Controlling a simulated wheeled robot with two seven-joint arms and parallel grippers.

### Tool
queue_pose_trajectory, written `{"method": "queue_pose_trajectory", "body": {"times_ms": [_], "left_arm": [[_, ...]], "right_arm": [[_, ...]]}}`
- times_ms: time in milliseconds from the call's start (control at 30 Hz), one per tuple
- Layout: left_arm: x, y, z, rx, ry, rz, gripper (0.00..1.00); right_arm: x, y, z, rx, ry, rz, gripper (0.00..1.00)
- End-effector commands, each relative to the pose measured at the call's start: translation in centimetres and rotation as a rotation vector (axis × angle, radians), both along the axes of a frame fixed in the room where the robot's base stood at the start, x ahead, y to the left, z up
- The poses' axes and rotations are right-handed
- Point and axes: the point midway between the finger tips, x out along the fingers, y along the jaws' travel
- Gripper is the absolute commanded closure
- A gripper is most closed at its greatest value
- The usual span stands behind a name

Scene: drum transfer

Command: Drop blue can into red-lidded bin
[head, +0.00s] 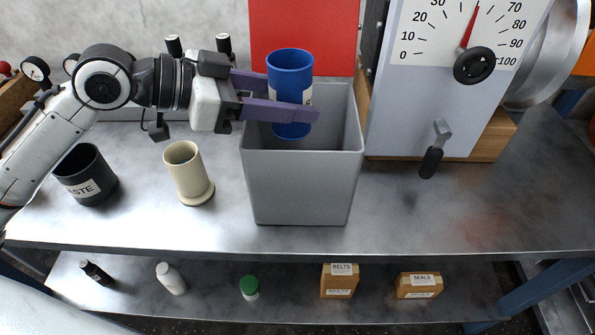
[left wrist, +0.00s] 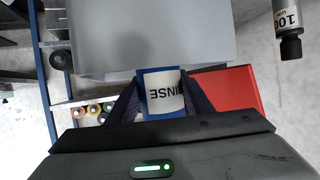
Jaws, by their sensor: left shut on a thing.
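The blue can (head: 289,70) is upright in my left gripper (head: 312,113), whose purple fingers are shut on its sides. The can is over the open mouth of the grey bin (head: 303,190), with its lower end at about the rim in the head view. The bin's red lid (head: 304,38) stands raised behind it. In the left wrist view the can (left wrist: 160,85) shows a white label reading "RINSE" in part, held between both fingers (left wrist: 160,95). The red lid (left wrist: 228,90) also shows there. My right gripper is not in view.
A black waste cup (head: 86,172) and a cream cup (head: 187,170) stand left of the bin. A grey machine with a dial (head: 440,90) and a lever stands to the right. Small bottles and boxes (head: 340,280) lie on the lower shelf. The bench's front right is clear.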

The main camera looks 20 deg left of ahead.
Motion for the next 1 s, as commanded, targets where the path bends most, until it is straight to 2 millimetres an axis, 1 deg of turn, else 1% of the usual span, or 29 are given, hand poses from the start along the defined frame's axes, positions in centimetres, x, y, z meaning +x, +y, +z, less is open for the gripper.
{"method": "queue_pose_trajectory", "body": {"times_ms": [33,67,333,367,400,467,500,800,867,1000], "left_arm": [[0.0,0.0,-0.7,-0.001,-0.002,0.0,0.85],[0.0,0.0,-0.8,-0.001,-0.002,0.0,0.85],[0.0,0.0,-0.7,-0.001,-0.002,0.0,0.85],[0.0,0.0,-0.7,-0.001,-0.002,0.0,0.52],[0.0,0.0,-0.7,-0.001,-0.002,0.0,0.45],[0.0,0.0,-0.7,-0.001,-0.002,0.0,0.35],[0.0,0.0,-0.7,0.0,-0.001,0.0,0.32],[-0.1,0.2,-0.8,0.001,0.002,0.0,0.32],[-0.3,0.5,-0.7,0.003,0.002,0.001,0.32],[-1.4,1.9,-0.1,0.005,0.002,0.004,0.32]], "right_arm": [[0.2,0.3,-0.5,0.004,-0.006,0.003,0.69],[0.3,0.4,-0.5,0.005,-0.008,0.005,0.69],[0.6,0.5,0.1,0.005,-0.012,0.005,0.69],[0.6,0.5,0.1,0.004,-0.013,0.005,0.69],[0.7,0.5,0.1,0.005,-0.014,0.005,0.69],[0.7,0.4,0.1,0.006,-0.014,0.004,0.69],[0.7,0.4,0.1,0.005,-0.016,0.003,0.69],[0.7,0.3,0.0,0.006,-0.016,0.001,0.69],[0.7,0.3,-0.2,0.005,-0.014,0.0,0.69],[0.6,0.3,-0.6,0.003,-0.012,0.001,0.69]]}}
